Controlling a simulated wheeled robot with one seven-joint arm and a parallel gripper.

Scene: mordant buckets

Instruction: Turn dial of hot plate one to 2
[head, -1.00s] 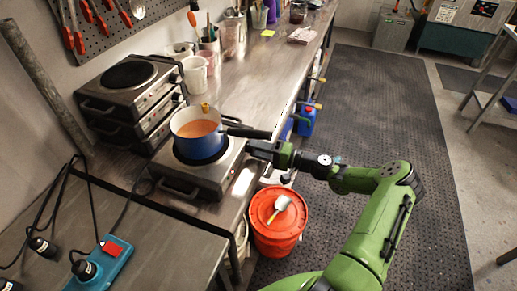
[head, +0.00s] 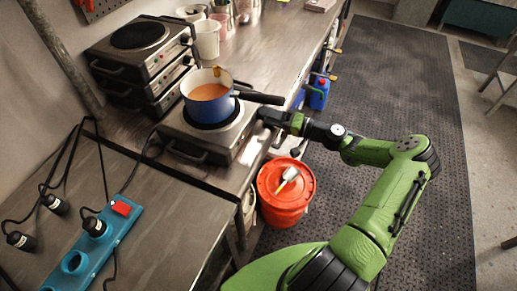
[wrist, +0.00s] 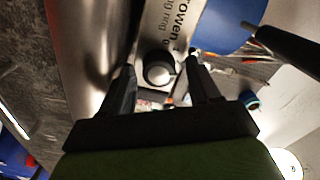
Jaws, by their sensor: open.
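A silver hot plate (head: 172,139) stands at the near end of the steel bench, with a blue pot (head: 208,108) on its burner. My gripper (head: 262,117) is at the right front of this hot plate, below the pot's black handle. In the wrist view my gripper (wrist: 164,72) is open, with one finger on each side of the dial. I cannot tell whether the fingers touch it. The dial's setting is not readable.
More hot plates (head: 140,75) are stacked behind and left. The pot holds orange liquid, and its handle (head: 262,98) sticks out over the bench edge near my gripper. A red lidded bucket (head: 285,205) stands on the floor below. A teal power strip (head: 98,240) lies on the near table.

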